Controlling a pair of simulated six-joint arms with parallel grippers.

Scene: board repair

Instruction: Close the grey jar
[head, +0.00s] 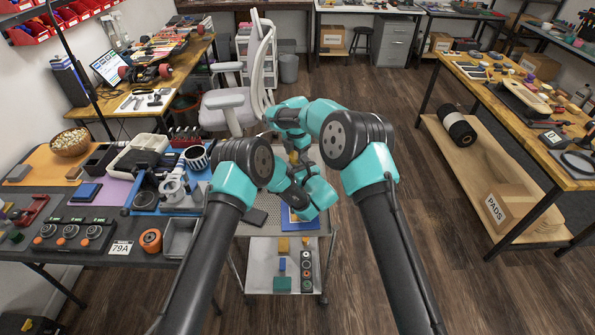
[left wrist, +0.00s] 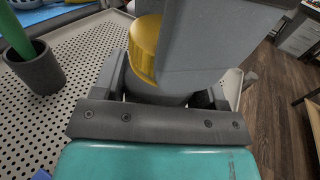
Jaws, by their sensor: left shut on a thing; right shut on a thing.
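The grey jar (left wrist: 160,98) is between the fingers of my left gripper (left wrist: 172,88) in the left wrist view; only a low part of it shows. A yellow round piece, apparently the lid (left wrist: 145,45), is directly above the jar. A large grey block, apparently part of my right gripper (left wrist: 215,45), covers its right side and is shut on it. Whether the lid is seated on the jar cannot be told. In the head view my arms meet above the trolley, and a small yellow patch (head: 293,157) shows between them; the jar is mostly hidden there.
A grey cup (left wrist: 38,72) with a green stick stands on the perforated trolley top (left wrist: 75,100), left of my left gripper. In the head view, a crowded workbench (head: 90,262) is at the left, an office chair (head: 232,105) behind the trolley, and open floor (head: 400,200) to the right.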

